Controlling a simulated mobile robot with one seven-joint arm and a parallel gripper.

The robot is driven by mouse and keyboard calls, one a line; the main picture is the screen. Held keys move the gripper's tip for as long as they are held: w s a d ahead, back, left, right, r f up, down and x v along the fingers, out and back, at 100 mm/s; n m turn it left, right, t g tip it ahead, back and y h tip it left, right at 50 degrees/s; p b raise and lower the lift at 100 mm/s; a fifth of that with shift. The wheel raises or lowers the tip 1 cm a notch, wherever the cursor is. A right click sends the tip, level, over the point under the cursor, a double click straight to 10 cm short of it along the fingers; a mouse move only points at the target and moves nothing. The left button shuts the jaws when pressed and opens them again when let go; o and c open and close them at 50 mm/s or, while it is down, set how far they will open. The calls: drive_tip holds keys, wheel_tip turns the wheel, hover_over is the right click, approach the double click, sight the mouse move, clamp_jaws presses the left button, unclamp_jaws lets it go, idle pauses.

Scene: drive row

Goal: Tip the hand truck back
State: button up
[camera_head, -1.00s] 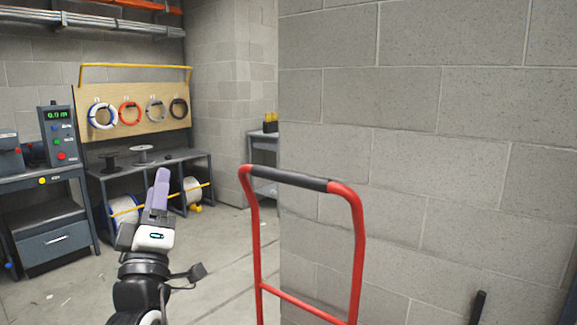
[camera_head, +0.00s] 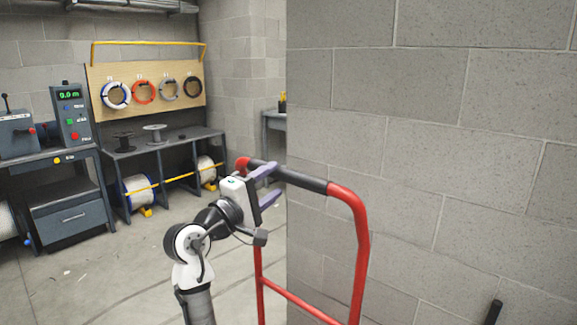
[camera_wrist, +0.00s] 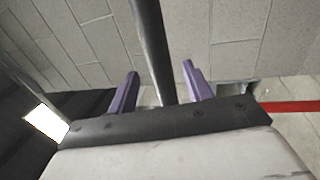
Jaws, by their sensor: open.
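The red hand truck (camera_head: 359,240) stands in front of the block wall, its frame upright in the head view. Its top handle has a black grip (camera_head: 302,180) between red bends. My gripper (camera_head: 273,186) is at the left part of this grip, its purple fingers open. In the wrist view the dark grip bar (camera_wrist: 152,35) runs between the two spread fingers of my gripper (camera_wrist: 160,70); I cannot tell whether they touch it. A red bar of the truck (camera_wrist: 295,107) shows at the right there. The truck's lower part and wheels are out of view.
The grey block wall (camera_head: 440,120) rises close behind and right of the truck. At the left are a workbench with a meter box (camera_head: 70,115), a cable-coil board (camera_head: 190,98) and floor reels (camera_head: 138,190). Open floor (camera_head: 110,270) lies between.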

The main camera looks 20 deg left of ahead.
sight(288, 170)
drive_tip(key=p+x, duration=0.1)
drive_tip(key=x, duration=0.5)
drive_tip(key=shift+w+d, duration=0.1)
drive_tip(key=shift+w, duration=0.15)
clamp_jaws()
